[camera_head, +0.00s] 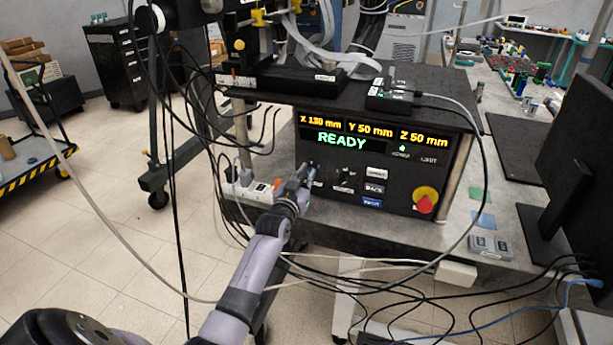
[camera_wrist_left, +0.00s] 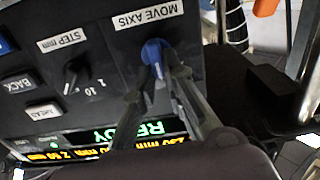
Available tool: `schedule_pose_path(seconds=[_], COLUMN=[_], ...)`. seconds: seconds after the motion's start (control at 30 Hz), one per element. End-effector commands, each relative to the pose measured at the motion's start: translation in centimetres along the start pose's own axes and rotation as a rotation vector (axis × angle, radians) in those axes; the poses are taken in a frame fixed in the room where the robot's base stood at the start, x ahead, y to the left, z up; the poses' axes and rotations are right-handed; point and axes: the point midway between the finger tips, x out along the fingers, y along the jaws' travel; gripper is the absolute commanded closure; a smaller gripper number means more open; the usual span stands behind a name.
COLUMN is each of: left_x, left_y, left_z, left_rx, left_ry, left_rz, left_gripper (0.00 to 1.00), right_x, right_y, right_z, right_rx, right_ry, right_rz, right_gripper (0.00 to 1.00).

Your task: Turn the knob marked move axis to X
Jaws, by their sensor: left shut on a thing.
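The blue knob (camera_wrist_left: 154,50) sits under the upside-down "MOVE AXIS" label (camera_wrist_left: 149,15) on the black control panel (camera_head: 425,166) in the left wrist view. My left gripper (camera_wrist_left: 160,70) is shut on this knob, with a fingertip on each side of it. In the head view my left gripper (camera_head: 308,172) reaches the panel's lower left and hides most of the knob there. The fingers hide the knob's pointer and its axis marks. The display (camera_head: 342,141) reads "READY", with X 130 mm, Y 50 mm and Z 50 mm above.
A black "STEP mm" knob (camera_wrist_left: 76,74) and several buttons lie beside the held knob. A red and yellow stop button (camera_head: 425,201) is at the panel's right. Cables hang left of the panel and run below it. A dark monitor (camera_head: 568,195) stands at the right.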

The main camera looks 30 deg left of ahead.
Motion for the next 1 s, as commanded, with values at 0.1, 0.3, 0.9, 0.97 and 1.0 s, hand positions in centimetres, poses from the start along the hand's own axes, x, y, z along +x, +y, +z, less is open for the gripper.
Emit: schedule_pose_path(seconds=[0.1, 0.3, 0.9, 0.97, 1.0], left_x=[-0.01, -0.01, -0.01, -0.01, -0.01], left_y=[0.01, -0.01, -0.61, -0.68, -0.72], left_z=[0.03, 0.01, 0.10, 0.15, 0.19], left_rx=[0.000, -0.014, -0.408, -0.458, -0.491], left_ry=[0.000, -0.001, 0.000, 0.000, -0.001], left_rz=[0.000, 0.000, -0.001, -0.001, -0.001], left_gripper=[1.00, 1.00, 1.00, 1.00, 1.00], right_x=[0.00, -0.06, -0.91, -0.95, -0.97], right_y=[0.00, 0.01, 0.04, 0.04, 0.04], right_z=[0.04, 0.04, 0.00, -0.01, -0.01], right_rx=[0.000, 0.000, 0.000, 0.000, 0.000], right_ry=[0.000, -0.001, -0.001, -0.001, -0.001], right_rz=[0.000, 0.000, 0.000, 0.000, 0.000], right_gripper=[0.60, 0.60, 0.60, 0.60, 0.60])
